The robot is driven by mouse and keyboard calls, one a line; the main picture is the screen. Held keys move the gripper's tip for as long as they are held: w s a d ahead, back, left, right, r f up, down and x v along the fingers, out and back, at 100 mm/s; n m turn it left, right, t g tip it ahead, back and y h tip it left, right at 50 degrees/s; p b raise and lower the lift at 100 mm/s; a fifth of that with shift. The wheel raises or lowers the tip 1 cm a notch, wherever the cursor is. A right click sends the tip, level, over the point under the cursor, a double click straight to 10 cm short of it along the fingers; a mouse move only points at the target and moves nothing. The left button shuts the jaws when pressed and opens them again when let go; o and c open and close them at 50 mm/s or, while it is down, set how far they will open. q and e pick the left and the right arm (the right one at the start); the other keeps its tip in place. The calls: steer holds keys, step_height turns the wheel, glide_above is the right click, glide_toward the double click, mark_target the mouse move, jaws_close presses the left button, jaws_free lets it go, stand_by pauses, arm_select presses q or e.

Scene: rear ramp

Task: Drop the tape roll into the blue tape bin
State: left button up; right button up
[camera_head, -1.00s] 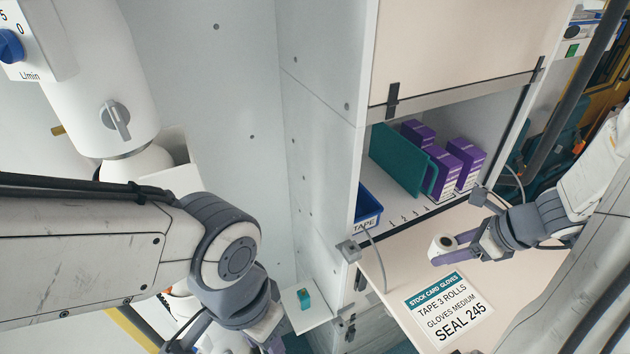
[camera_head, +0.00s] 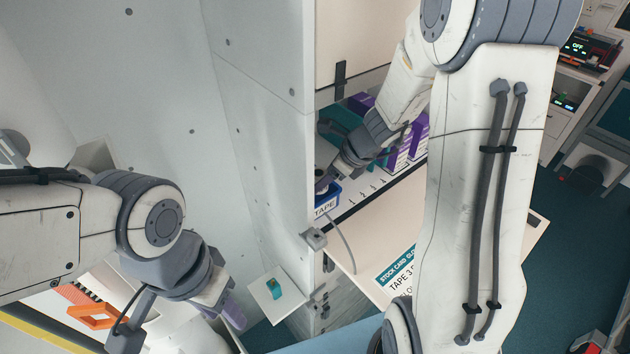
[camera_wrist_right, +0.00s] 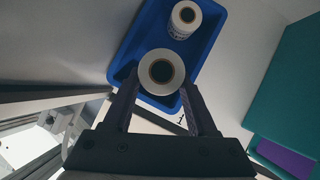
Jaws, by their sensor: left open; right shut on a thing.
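The blue tape bin (camera_head: 334,194), labelled TAPE, sits at the left end of the cabinet shelf. In the right wrist view the bin (camera_wrist_right: 205,48) holds a white tape roll (camera_wrist_right: 184,30) near its far end. My right gripper (camera_head: 325,183) reaches into the cabinet at the bin. In the wrist view it is shut on another white tape roll (camera_wrist_right: 143,72), which appears over the bin's near part. Its height above the bin floor is unclear. In the head view my arm largely hides this roll. My left gripper (camera_head: 222,310) is open, low at left, away from the bin.
A stock card (camera_head: 398,272) lies on the worktop. A small teal item (camera_head: 274,287) sits on a low white ledge.

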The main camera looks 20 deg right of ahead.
steer(key=shift+w+a, duration=0.6)
steer(key=shift+w, duration=0.2)
steer(key=shift+a, duration=0.1)
step_height(320, 180, down, 4)
steer(key=b, duration=0.3)
steer(key=shift+w+r, duration=0.1)
steer(key=shift+r, duration=0.15)
steer(key=shift+f, duration=0.1)
steer(key=shift+f+b, duration=0.55)
steer(key=shift+b, duration=0.1)
steer(key=o, duration=1.1)
steer(key=shift+c, duration=0.2)
steer(key=shift+r, duration=0.1)
